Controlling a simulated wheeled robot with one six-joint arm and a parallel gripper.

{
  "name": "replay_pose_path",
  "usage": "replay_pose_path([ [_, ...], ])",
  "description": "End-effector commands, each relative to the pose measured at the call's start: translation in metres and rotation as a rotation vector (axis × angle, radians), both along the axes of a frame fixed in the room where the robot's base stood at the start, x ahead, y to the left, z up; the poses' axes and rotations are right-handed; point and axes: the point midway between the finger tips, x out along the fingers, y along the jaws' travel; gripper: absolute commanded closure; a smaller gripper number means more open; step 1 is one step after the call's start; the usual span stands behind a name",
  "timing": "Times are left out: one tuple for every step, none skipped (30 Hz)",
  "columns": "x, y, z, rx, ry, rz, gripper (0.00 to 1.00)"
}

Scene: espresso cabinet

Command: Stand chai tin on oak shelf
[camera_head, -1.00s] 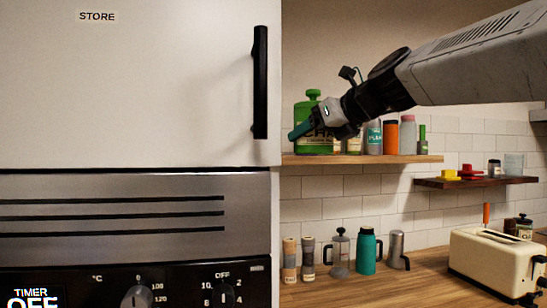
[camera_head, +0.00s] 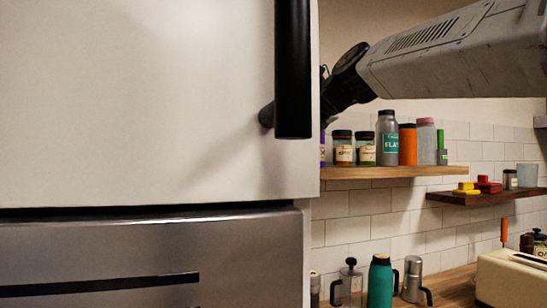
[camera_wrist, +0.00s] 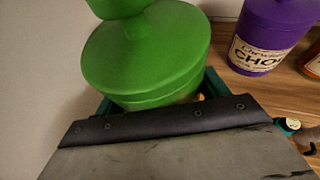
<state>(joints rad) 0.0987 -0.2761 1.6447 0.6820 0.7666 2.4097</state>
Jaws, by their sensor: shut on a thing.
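The green chai tin (camera_wrist: 150,55), with a round lid and knob, fills the upper middle of the wrist view. My gripper (camera_wrist: 158,98) is shut on it, with teal finger parts at its sides. The oak shelf (camera_head: 400,172) is the light wooden shelf on the tiled wall, and its wood also shows in the wrist view (camera_wrist: 285,88). In the head view the white cabinet door hides the tin and my gripper. I cannot tell whether the tin's base touches the shelf.
A purple tin (camera_wrist: 268,35) stands just right of the green tin. Several jars and bottles, including a grey one (camera_head: 387,140) and an orange one (camera_head: 407,146), line the oak shelf. A darker shelf (camera_head: 490,197) is at right. The cabinet's black handle (camera_head: 293,70) is close.

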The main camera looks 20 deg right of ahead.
Motion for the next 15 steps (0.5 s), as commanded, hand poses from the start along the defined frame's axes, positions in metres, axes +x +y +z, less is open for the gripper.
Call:
replay_pose_path([
  [0.016, -0.001, -0.002, 0.0, 0.002, 0.001, 0.6],
  [0.024, -0.001, -0.003, 0.0, 0.002, 0.001, 0.6],
  [0.035, -0.002, -0.004, 0.001, 0.001, 0.001, 0.6],
  [0.043, -0.002, -0.005, 0.001, 0.001, 0.001, 0.6],
  [0.051, -0.003, -0.005, 0.001, 0.001, 0.001, 0.6],
  [0.061, -0.004, -0.007, 0.001, 0.001, 0.001, 0.6],
  [0.068, -0.004, -0.007, 0.001, 0.001, 0.001, 0.6],
  [0.075, -0.005, -0.008, 0.001, 0.001, 0.001, 0.6],
  [0.083, -0.006, -0.008, 0.0, 0.0, 0.001, 0.6],
  [0.089, -0.006, -0.009, 0.001, 0.001, 0.001, 0.6],
  [0.093, -0.007, -0.009, 0.0, -0.001, 0.0, 0.6],
  [0.099, -0.007, -0.009, 0.0, -0.001, 0.0, 0.6],
  [0.101, -0.008, -0.009, 0.0, -0.001, 0.0, 0.6],
  [0.104, -0.009, -0.009, 0.0, -0.002, -0.001, 0.6],
  [0.106, -0.009, -0.009, 0.0, -0.002, -0.002, 0.6],
])
